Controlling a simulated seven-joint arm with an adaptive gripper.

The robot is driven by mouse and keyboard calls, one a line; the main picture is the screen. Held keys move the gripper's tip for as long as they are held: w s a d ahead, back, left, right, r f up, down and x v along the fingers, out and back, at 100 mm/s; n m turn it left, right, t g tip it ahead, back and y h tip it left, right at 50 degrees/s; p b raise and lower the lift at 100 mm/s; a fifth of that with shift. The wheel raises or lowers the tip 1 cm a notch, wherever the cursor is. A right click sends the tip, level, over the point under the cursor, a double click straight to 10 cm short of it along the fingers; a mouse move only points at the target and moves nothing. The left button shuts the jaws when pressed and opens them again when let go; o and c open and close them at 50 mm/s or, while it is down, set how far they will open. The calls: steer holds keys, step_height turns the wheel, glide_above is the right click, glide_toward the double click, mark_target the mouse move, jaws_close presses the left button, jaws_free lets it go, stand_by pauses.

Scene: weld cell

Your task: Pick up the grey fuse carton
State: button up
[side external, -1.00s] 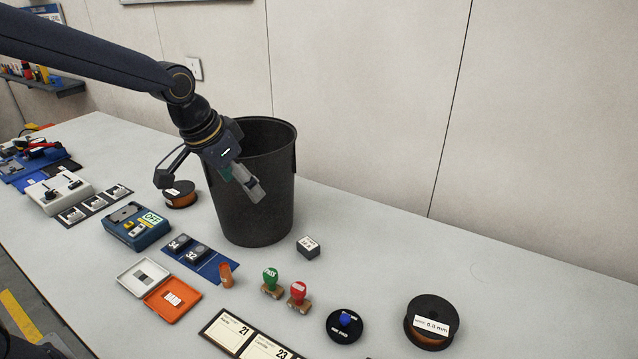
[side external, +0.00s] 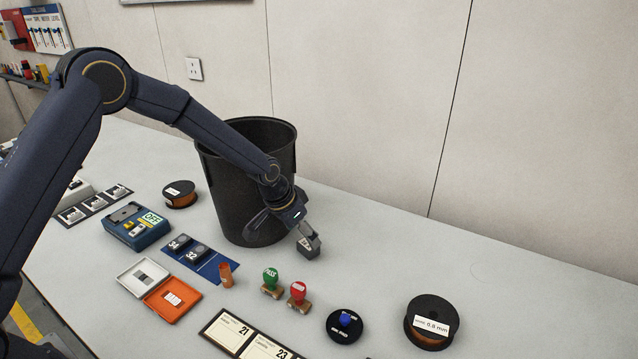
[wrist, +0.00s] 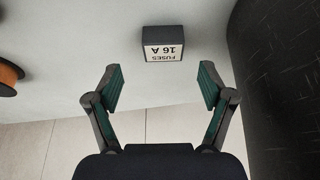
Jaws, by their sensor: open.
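The grey fuse carton (wrist: 163,44) is a small dark grey box with a white label reading "FUSES 16 A", upside down in the wrist view. It lies ahead of my gripper's fingertips (wrist: 160,86), roughly midway between them, with a gap left between fingers and box. My gripper is open and empty. In the side external view my gripper (side external: 303,240) is low at the carton (side external: 309,250), over the table beside the bin, and partly covers the carton.
A tall black bin (side external: 232,205) stands close to my gripper and also fills the right of the wrist view (wrist: 285,70). Green (side external: 271,280) and red (side external: 298,292) stamps stand in front. An ink pad (side external: 345,326) and a wire spool (side external: 431,322) lie to the right. The table at the back right is clear.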

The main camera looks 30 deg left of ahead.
mark_target(307, 244)
steer(key=shift+a+x, duration=0.15)
steer(key=shift+x, duration=1.2)
steer(key=shift+a+x, duration=0.2)
steer(key=shift+x, duration=1.2)
steer(key=c, duration=1.3)
steer(key=shift+o, duration=0.2)
